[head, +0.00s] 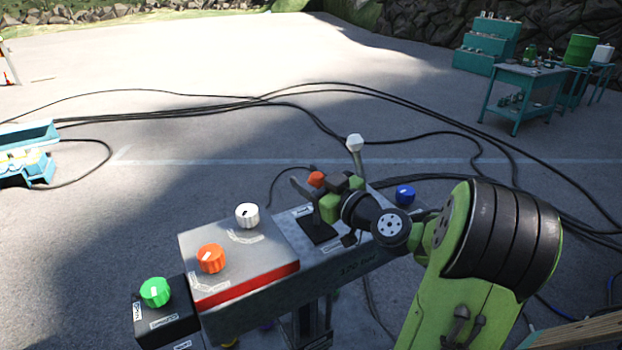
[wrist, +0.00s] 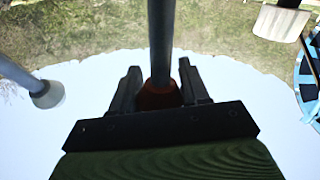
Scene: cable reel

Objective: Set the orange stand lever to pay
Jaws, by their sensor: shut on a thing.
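The orange stand lever shows its round orange knob (head: 316,179) in the head view, on the grey stand among other levers. In the wrist view its grey shaft (wrist: 161,40) runs down from the top to a red-orange knob (wrist: 158,97) between the two dark fingers. My gripper (head: 328,188) is shut on this lever; it also shows in the wrist view (wrist: 158,84). The gripper and wrist partly hide the lever's shaft and slot in the head view. I cannot read the setting labels beside it.
A white-topped lever (head: 355,143) stands just behind my gripper, and a blue knob (head: 405,194) is to its right. White (head: 247,215), orange (head: 211,258) and green (head: 155,292) dials sit at the left. Black cables (head: 300,88) cross the ground behind.

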